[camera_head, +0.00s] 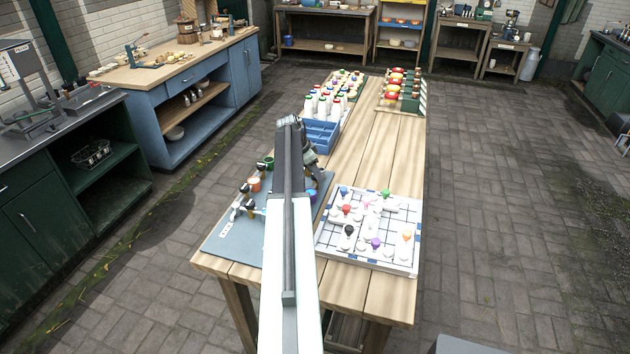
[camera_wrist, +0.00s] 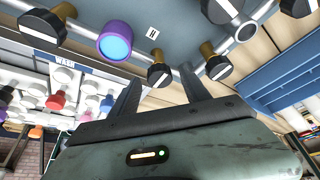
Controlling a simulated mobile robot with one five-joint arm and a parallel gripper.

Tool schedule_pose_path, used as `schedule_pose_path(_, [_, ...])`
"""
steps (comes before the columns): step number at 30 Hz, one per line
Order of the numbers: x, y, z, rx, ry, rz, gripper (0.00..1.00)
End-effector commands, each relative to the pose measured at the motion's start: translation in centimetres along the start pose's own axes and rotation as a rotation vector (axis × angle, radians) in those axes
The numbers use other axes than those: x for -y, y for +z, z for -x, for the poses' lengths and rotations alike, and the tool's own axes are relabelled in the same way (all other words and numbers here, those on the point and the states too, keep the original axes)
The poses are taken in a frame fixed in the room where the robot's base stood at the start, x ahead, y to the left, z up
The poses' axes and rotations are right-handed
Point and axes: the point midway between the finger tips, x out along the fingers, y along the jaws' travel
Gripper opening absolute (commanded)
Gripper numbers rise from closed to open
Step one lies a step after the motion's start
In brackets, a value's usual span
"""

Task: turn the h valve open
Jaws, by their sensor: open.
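A white label with a black H (camera_wrist: 153,33) is on the grey panel in the wrist view. Just below it, a black round knob with a pale stripe (camera_wrist: 159,76) sits on a brass stem on a grey pipe; it appears to be the H valve. My gripper (camera_wrist: 158,92) is open, its two dark fingers reaching toward the panel with this knob near the gap between their tips. I cannot tell whether they touch it. In the head view, my arm hides this part of the panel (camera_head: 228,240).
Beside the knob are a purple cup-like part (camera_wrist: 116,42) and another black knob (camera_wrist: 219,68).

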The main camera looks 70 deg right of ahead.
Motion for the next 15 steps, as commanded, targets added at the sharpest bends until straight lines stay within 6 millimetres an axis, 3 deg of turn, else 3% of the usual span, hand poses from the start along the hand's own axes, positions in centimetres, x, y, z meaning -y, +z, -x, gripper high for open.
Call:
schedule_pose_path(1, [0.03, 0.12, -0.68, 0.0, 0.0, 0.0, 0.55])
schedule_pose_path(8, [-0.01, -0.06, -0.45, 0.0, 0.0, 0.0, 0.55])
schedule_pose_path(14, [-0.02, -0.08, -0.45, 0.0, 0.0, 0.0, 0.02])
schedule_pose_path(15, [-0.02, -0.08, -0.45, 0.0, 0.0, 0.0, 0.0])
